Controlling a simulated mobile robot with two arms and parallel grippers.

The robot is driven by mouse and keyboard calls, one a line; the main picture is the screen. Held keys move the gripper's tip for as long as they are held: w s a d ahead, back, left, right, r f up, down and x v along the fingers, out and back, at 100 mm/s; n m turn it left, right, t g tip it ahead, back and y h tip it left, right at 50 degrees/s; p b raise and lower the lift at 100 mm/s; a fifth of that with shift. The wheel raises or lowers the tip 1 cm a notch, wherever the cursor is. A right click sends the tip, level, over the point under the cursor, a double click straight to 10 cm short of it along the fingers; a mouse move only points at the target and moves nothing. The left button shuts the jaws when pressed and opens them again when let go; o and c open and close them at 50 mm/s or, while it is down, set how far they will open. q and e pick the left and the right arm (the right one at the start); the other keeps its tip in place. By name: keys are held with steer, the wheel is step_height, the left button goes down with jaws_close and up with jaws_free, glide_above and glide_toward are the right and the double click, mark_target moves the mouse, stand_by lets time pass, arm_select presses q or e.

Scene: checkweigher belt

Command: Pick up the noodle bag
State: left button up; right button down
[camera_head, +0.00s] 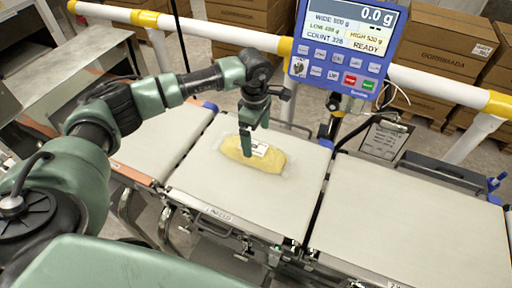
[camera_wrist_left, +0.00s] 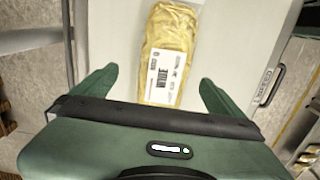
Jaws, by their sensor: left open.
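The noodle bag (camera_head: 270,159) is a yellow pack in clear wrap with a white label, lying flat on the middle belt section (camera_head: 205,184). In the left wrist view the noodle bag (camera_wrist_left: 171,50) runs lengthwise away from me, with its label and barcode facing up. My left gripper (camera_head: 249,145) points down over the bag in the head view and hides a small part of it. In the wrist view the fingers of the left gripper (camera_wrist_left: 160,88) are spread wide, one on each side of the bag's near end, with nothing between them gripped. My right gripper is not in view.
A blue weigher display (camera_head: 345,45) reading 0.0 g stands behind the belt. White guard rails (camera_head: 230,38) with yellow joints run along the back. The right belt section (camera_head: 400,220) is bare. A clipboard (camera_head: 384,139) hangs behind, and cardboard boxes (camera_head: 440,45) stand beyond the rail.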

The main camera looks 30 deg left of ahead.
mark_target(253, 146)
arm_select(q)
steer(key=shift+a+f, duration=0.1)
steer(key=shift+a, duration=0.4)
steer(key=shift+s+f+p, duration=0.1)
steer(key=shift+f+p, duration=0.2)
steer(key=shift+f, duration=0.05)
steer(key=f+p, duration=0.2)
steer(key=f, duration=0.1)
steer(key=f+p, duration=0.1)
steer(key=f, duration=0.1)
steer(key=shift+s+f, duration=0.25)
steer(key=shift+s, duration=0.05)
steer(key=shift+f, duration=0.5)
steer(key=c, duration=1.5)
steer(key=shift+w, duration=0.1)
steer(key=c, duration=0.5)
steer(key=shift+r, duration=0.1)
